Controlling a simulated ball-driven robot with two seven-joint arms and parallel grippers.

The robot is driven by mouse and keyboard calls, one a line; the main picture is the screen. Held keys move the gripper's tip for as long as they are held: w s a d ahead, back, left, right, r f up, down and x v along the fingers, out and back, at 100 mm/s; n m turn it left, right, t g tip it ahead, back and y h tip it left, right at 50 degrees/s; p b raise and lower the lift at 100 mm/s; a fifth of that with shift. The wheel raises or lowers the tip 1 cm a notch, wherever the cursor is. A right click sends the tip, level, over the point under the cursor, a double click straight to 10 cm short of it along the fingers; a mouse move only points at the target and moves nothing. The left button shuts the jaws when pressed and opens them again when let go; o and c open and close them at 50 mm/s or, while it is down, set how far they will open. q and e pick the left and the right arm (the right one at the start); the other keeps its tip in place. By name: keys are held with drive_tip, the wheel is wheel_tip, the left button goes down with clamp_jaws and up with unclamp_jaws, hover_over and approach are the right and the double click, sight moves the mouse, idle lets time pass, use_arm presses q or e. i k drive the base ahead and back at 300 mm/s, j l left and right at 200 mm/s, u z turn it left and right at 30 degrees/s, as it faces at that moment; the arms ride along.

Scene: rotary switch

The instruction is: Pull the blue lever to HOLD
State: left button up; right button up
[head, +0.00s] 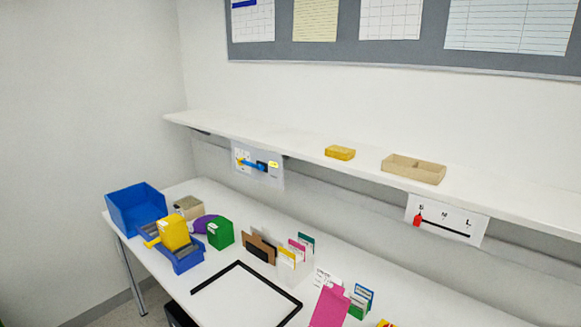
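The blue lever (252,164) is on a pale panel (272,182) below the front edge of the shelf, left of the middle of the head view. It runs roughly level across the panel, with a yellow part at its left end and a dark part at its right. A yellow label sits at its right. The panel's lettering is too small to read, so I cannot tell which position the lever is in. Neither of my grippers is in view.
A white shelf (300,145) overhangs the table (215,285). Blue (130,208), yellow and green bins stand at the table's left, card holders in the middle. A red slider (418,220) sits on another panel. Space directly before the lever looks clear.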

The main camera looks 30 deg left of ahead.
sight(260, 167)
drive_tip(key=j+z, duration=0.3)
drive_tip(key=k+j+z, duration=0.1)
drive_tip(key=j+z, duration=0.25)
drive_tip(key=j, duration=0.15)
drive_tip(key=k+j+z, duration=0.1)
drive_tip(key=j+z, duration=0.2)
drive_tip(key=j, duration=0.1)
